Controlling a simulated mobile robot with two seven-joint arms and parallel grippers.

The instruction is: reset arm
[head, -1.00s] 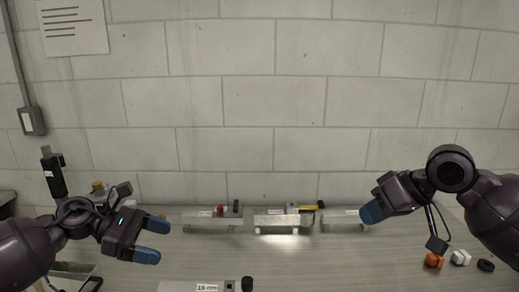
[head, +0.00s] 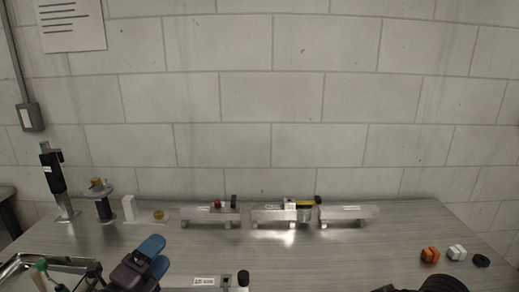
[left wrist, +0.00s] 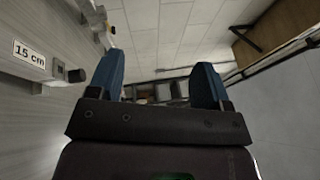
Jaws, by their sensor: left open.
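My left gripper (head: 154,256) is low in the head view, left of centre, over the front of the table. Its blue fingers also show in the left wrist view (left wrist: 158,85); they are apart with nothing between them. A dark part of my right arm (head: 440,285) shows at the bottom right edge of the head view. My right gripper's fingers are not visible.
Aluminium trailers (head: 282,215) stand along the back of the table (head: 340,255). A trailer marked 15 cm (left wrist: 28,54) lies close to my left gripper. Orange (head: 430,254) and white (head: 457,252) blocks sit at right. A metal tray (head: 15,264) holds tools at left.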

